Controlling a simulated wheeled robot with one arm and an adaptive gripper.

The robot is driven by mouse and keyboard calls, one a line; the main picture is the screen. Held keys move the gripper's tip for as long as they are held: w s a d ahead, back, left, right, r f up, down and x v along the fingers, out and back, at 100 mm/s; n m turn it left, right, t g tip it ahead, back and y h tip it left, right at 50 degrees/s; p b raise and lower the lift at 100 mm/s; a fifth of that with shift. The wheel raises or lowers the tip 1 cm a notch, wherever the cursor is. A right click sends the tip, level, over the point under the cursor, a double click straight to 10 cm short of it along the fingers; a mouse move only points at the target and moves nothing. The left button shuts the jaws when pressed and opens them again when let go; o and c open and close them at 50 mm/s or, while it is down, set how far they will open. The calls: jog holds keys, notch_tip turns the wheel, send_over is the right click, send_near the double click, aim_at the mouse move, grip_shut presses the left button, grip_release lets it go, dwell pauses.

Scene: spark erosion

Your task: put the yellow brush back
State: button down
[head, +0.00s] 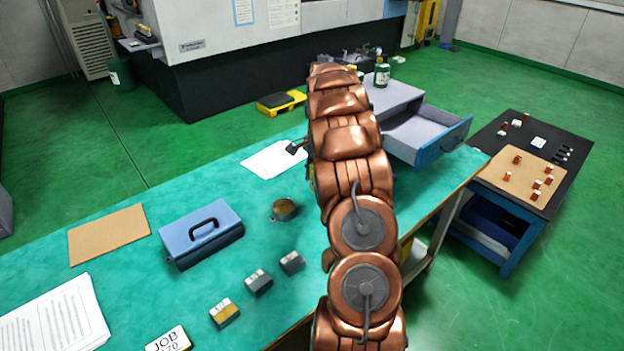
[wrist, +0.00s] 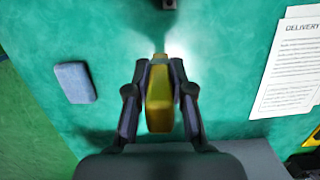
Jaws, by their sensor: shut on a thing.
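The yellow brush (wrist: 158,108) shows in the wrist view, clasped between the two dark fingers of my gripper (wrist: 160,74). It points away from the palm, and its narrow end lies toward the top of the view. The green-blue bench top (wrist: 225,70) is behind it; I cannot tell the gap between them. In the head view my copper arm reaches over the bench and hides most of my gripper and the brush. The place the brush belongs cannot be made out.
A blue-grey block (wrist: 75,83) and a delivery sheet (wrist: 287,62) flank my gripper. On the bench are a blue toolbox (head: 203,238), a round tin (head: 284,209), several small blocks and papers. A grey cabinet's drawer (head: 432,138) stands open at right. A black side table (head: 550,148) is beyond.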

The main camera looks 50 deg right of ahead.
jog(key=shift+w+d, duration=0.35)
jog(key=shift+w, duration=0.2)
jog(key=shift+w, duration=0.1)
notch_tip(320, 180, down, 3)
jog(key=shift+r+p, duration=0.1)
jog(key=shift+p, duration=0.75)
jog(key=shift+f, duration=0.45)
jog(key=shift+f, duration=0.1)
jog(key=c, duration=1)
grip_release()
